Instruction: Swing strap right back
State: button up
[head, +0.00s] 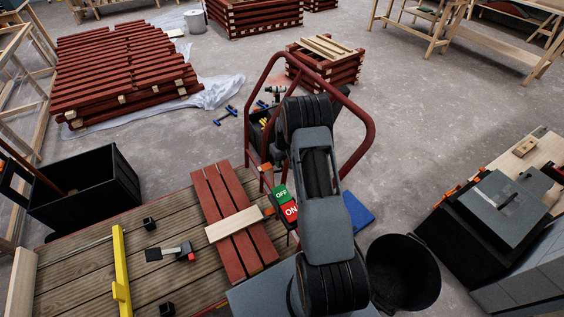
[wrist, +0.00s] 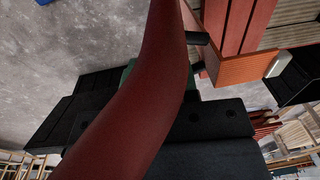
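My arm rises in front of the bench's right side in the head view and hides my gripper there. In the wrist view a thick dark red tube crosses in front of the camera and covers much of my gripper. Dark parts show beside it, but the fingertips cannot be made out clearly. Red boards (wrist: 240,22) show at upper right there. I see nothing clearly held.
A red tubular frame (head: 366,120) stands around my arm. A green and red ON/OFF switch (head: 285,202) is right of the strap. A black bucket (head: 425,270) stands right; floor beyond is open.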

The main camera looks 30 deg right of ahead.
jog(key=shift+o, duration=0.3)
jog(key=shift+s+a+f, duration=0.25)
jog(key=shift+s+f, duration=0.05)
jog(key=shift+s, duration=0.05)
jog(key=shift+w+r, duration=0.1)
jog(key=shift+r, duration=0.2)
notch_tip(320, 180, up, 14)
jog(key=d+p, duration=0.1)
jog(key=shift+w+d, duration=0.15)
jog(key=shift+d, duration=0.1)
